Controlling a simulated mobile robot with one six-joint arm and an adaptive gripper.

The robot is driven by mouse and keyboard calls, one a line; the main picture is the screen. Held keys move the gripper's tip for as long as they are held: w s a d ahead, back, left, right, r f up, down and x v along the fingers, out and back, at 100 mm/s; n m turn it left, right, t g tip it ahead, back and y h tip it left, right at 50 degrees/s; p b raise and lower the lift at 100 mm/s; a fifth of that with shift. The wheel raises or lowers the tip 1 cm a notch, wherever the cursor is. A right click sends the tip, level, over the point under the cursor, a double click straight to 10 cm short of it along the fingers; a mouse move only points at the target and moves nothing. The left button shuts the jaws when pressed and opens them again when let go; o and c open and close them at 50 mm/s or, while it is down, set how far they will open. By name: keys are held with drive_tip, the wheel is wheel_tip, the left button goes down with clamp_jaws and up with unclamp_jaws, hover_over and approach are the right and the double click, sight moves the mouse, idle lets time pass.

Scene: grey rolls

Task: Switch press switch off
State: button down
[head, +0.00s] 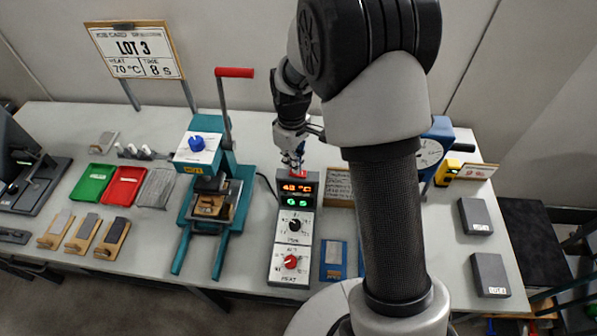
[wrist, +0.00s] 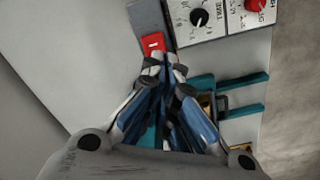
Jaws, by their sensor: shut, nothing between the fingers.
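The control box (head: 291,230) stands in the middle of the table, with a lit red display reading about 43 °C and green lit digits below it. The red switch (wrist: 152,43) sits at its far end and carries a white mark. A little of the red switch (head: 299,174) shows in the head view, just below my fingertips. My gripper (head: 293,163) points down at that end, shut and empty. In the wrist view my fingertips (wrist: 165,60) are at the switch's near edge. I cannot tell whether they touch it or which way it is tilted.
The teal press (head: 212,190) with a red-handled lever stands left of the box. A black knob (head: 294,225) and a red knob (head: 290,262) are on the box. A blue tray (head: 333,262) lies to its right. Green and red trays (head: 124,186) are further left.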

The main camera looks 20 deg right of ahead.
drive_tip(key=shift+f+b, duration=0.6)
drive_tip(key=shift+f, duration=0.3)
drive_tip(key=shift+r, duration=0.1)
idle(0.3)
drive_tip(key=shift+r+p, duration=2.65)
drive_tip(key=shift+r, duration=0.8)
